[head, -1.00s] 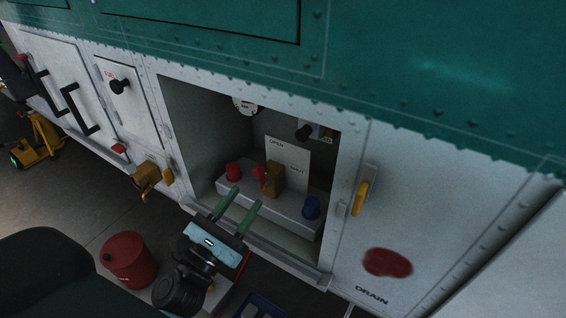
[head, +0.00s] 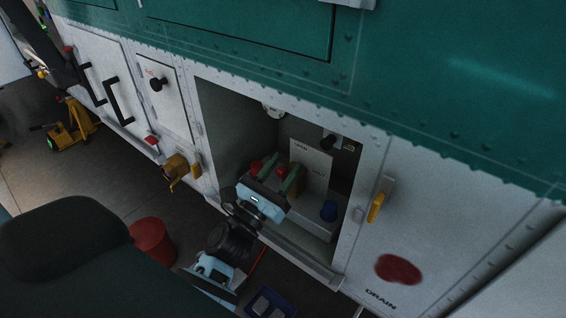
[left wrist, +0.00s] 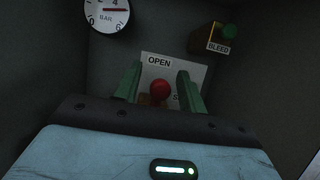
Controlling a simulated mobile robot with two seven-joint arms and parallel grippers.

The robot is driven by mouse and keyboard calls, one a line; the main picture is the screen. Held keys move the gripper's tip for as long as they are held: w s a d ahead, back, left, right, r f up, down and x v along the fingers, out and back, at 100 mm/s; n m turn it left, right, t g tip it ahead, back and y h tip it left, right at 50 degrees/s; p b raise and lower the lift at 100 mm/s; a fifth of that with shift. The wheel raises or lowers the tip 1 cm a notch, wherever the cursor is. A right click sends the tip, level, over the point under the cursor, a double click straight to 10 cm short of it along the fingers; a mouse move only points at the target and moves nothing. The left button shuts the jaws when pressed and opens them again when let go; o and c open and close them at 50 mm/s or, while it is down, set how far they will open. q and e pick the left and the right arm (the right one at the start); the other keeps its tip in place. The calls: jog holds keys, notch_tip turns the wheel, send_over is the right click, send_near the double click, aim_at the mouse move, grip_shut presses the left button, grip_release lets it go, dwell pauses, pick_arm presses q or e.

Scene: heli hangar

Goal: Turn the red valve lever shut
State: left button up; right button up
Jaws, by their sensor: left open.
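The red valve lever shows in the left wrist view as a round red knob (left wrist: 160,91) between my open fingers, in front of a white placard (left wrist: 160,63) marked OPEN. The rest of the lever is mostly hidden. In the head view the placard (head: 312,160) stands at the back of an open bay, and a brass body (head: 296,178) is partly hidden behind the fingers. My left gripper (head: 284,172) is open, with its green fingers reaching into the bay around the knob. I cannot tell whether they touch it. My right gripper is not in view.
Inside the bay are a red cap (head: 255,167) on the left, a blue cap (head: 328,211) on the right, a gauge (left wrist: 105,14) and a BLEED fitting (left wrist: 218,42). A red bucket (head: 152,241) stands on the floor.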

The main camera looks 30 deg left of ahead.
pick_arm(q)
jog(key=shift+w+d+r, duration=0.1)
jog(key=shift+w+r, duration=0.05)
jog(key=shift+w, duration=0.25)
jog(key=shift+c, duration=0.2)
grip_shut()
